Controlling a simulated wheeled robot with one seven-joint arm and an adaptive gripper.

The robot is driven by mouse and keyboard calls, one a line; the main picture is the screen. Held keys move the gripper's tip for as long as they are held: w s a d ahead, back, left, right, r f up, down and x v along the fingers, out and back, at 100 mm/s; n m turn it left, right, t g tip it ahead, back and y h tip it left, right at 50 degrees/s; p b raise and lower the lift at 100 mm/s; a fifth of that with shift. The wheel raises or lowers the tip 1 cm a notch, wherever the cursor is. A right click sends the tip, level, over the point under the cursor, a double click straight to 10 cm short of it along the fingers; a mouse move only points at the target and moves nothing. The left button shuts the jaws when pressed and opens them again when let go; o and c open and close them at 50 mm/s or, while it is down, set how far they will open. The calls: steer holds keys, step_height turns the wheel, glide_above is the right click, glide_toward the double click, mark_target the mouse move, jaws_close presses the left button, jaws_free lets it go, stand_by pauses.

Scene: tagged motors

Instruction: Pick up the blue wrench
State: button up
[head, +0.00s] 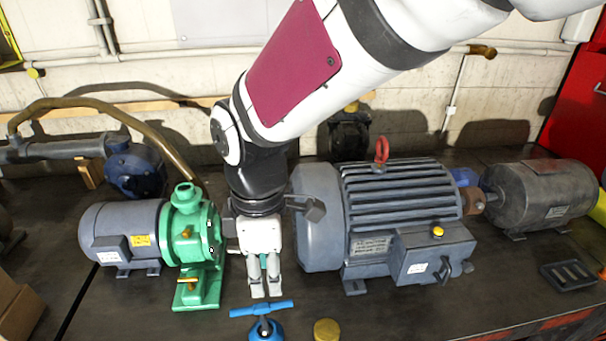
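A bright blue T-shaped item (264,328) at the bottom edge of the head view is the only thing that could match the blue wrench. Its crossbar lies left to right and its rounded lower part is partly cut off by the frame. I cannot tell for sure that it is a wrench. My gripper (266,294) points down just above and behind the crossbar in the picture.
A green pump (195,240) with a grey motor (118,232) stands close on the left. A large grey motor (400,200) stands close on the right. A yellow-brown round cap (326,330) lies right of the blue item. A dark tray (570,275) lies at far right.

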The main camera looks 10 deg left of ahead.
mark_target(265, 329)
steer(key=shift+s+a+f+n, duration=0.15)
steer(key=shift+a+f+n, duration=0.25)
steer(key=shift+a, duration=0.25)
steer(key=shift+a+f, duration=0.15)
steer(key=shift+f, duration=0.15)
step_height(265, 329, down, 13)
steer(key=shift+f+p, duration=0.2)
steer(key=shift+p, duration=0.5)
jaws_close()
